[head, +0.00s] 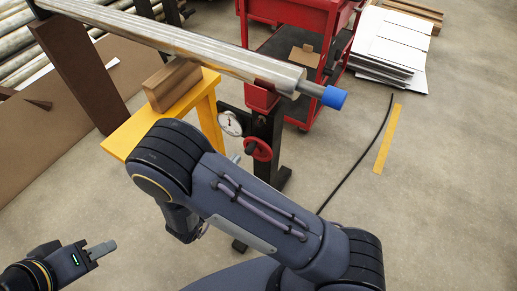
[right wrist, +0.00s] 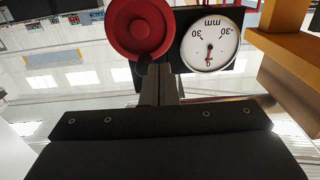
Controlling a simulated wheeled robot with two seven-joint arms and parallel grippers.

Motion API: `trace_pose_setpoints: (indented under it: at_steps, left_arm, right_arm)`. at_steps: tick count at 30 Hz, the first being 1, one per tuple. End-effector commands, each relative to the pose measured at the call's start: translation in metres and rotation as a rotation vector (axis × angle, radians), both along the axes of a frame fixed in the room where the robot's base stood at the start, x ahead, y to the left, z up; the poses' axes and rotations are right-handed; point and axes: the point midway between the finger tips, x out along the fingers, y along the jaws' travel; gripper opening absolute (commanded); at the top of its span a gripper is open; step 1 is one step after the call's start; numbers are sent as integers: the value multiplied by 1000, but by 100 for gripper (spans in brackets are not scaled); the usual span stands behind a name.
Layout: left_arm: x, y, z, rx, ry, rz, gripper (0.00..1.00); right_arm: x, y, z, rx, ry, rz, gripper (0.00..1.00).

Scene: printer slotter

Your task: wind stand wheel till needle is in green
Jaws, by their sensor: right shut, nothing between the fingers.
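The red stand wheel (head: 258,148) is on the dark stand under the roller's blue-capped end. It also shows in the right wrist view (right wrist: 138,27), upside down. The white dial (head: 230,123) is beside it. In the right wrist view the dial (right wrist: 211,42) reads 30, 0, -30 and mm; the needle lies near 0, with red there. My left gripper (head: 101,249) looks shut, away at lower left.
A long metal roller (head: 180,40) rests across the stand. A yellow table (head: 207,85) with a brown block (head: 172,84) stands left of the dial. A red cart (head: 300,25) is behind. A black cable (head: 357,155) and yellow strip (head: 387,140) lie on open floor at right.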

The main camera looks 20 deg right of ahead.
Motion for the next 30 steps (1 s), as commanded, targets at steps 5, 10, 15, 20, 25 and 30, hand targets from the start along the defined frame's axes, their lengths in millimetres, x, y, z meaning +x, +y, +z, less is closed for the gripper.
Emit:
trace_pose_setpoints:
  at_steps: [5, 10, 15, 20, 25, 30]
  left_arm:
    - [0, 0, 0, 0, 0, 0, 36]
    - [0, 0, 0, 0, 0, 0, 36]
    - [0, 0, 0, 0, 0, 0, 36]
    - [0, 0, 0, 0, 0, 0, 36]
    - [0, 0, 0, 0, 0, 0, 36]
    - [0, 0, 0, 0, 0, 0, 36]
  right_arm:
    - [-9, 12, 0, -1, 1, 1, 0]
    - [-17, 23, -1, 1, 1, 2, 0]
    - [-23, 29, 0, 0, 0, 0, 0]
    - [-24, 30, 0, 0, 1, 0, 0]
    - [-23, 30, 0, 0, 1, 0, 0]
    - [-23, 30, 0, 1, 1, 0, 0]
